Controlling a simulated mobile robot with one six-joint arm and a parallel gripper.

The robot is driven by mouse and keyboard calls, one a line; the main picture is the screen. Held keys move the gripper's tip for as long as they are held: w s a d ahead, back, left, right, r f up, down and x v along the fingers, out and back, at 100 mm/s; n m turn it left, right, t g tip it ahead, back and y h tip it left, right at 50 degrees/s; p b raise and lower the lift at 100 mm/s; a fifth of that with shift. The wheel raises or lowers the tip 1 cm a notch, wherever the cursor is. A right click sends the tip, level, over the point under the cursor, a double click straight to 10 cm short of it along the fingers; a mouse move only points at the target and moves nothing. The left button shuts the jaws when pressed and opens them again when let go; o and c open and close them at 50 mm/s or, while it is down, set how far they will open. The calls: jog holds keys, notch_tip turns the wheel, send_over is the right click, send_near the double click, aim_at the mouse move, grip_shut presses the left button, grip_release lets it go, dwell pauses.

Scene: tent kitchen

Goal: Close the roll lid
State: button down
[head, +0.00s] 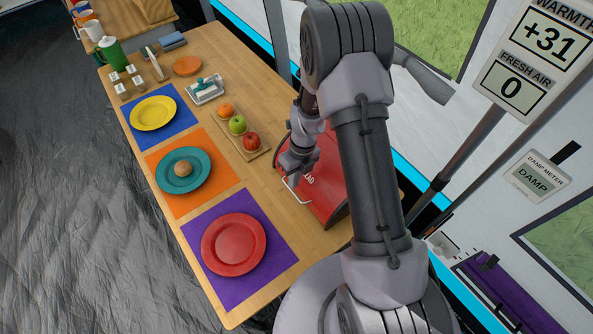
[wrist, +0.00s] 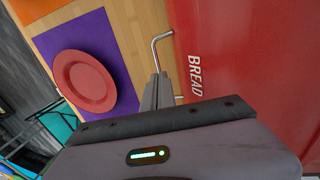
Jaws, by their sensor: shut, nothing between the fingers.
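The red bread box (head: 328,198) stands on the table's right side, partly hidden behind my arm. Its red lid (wrist: 240,50) with the word BREAD fills the right of the wrist view. A bent metal handle (wrist: 154,48) sticks out from it; the handle (head: 291,191) also shows in the head view. I see no gap into the box, but I cannot tell how far the lid is rolled. My gripper (wrist: 157,90) is shut and empty, its fingers overlapping part of the handle in the wrist view. I cannot tell whether they touch it. In the head view my gripper (head: 288,168) is beside the box.
A board with fruit (head: 262,150) lies just left of the box. A red plate (head: 234,246), a teal plate (head: 196,166) with a roll and a yellow plate (head: 154,113) sit on coloured mats. A butter dish (head: 207,90) stands farther back.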

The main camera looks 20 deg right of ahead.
aim_at(291, 190)
notch_tip(291, 190, down, 2)
jog(key=shift+a, duration=0.15)
jog(key=shift+s+f, duration=0.1)
jog(key=shift+s+a+f+b, duration=0.1)
jog(key=shift+a+f+b, duration=0.2)
jog(key=shift+f, duration=0.3)
jog(key=shift+s+a+f+b, duration=0.1)
jog(key=shift+a+f+b, duration=0.2)
jog(key=shift+f, duration=0.25)
jog(key=shift+s, duration=0.1)
